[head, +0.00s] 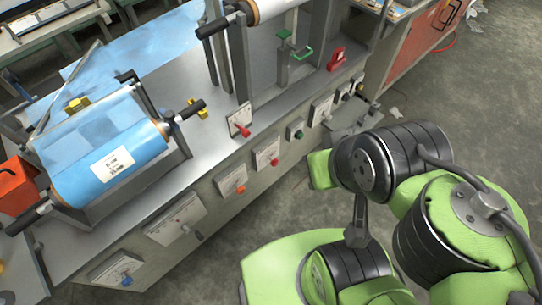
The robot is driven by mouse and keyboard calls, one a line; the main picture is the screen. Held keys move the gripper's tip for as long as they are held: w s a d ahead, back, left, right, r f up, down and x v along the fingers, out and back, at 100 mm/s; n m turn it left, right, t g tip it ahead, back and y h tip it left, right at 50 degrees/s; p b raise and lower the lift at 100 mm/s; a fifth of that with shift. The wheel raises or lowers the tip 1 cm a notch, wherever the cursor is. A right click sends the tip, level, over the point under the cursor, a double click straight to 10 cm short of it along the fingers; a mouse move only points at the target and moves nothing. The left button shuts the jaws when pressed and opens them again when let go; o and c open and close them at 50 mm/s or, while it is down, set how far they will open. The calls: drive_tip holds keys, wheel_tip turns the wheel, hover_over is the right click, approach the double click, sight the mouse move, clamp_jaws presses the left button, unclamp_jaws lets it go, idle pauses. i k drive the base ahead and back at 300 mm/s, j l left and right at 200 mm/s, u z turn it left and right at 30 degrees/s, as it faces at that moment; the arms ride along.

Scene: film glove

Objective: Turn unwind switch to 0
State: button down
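The machine's front panel (205,257) carries several labelled switches and knobs. Another red knob (244,131) is on a small plate at the table's front edge. The label print is too small to read, so I cannot tell which one is the unwind switch or its setting. My green and black arm is at the lower right, in front of the panel. My gripper is not visible.
A blue film roll (105,135) sits on a stand on the metal tabletop at left, beside an orange box (16,187). A red block (337,59) and a green-handled clamp (287,58) are farther back. Grey floor (470,120) is open at right.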

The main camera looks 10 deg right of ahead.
sight(274, 161)
drive_tip(key=l+u, duration=0.15)
drive_tip(key=u, duration=0.25)
drive_tip(key=l+u, duration=0.15)
drive_tip(key=u, duration=0.2)
drive_tip(key=l+u, duration=0.15)
drive_tip(key=u, duration=0.25)
drive_tip(key=k+l+u, duration=0.1)
drive_tip(key=u, duration=0.25)
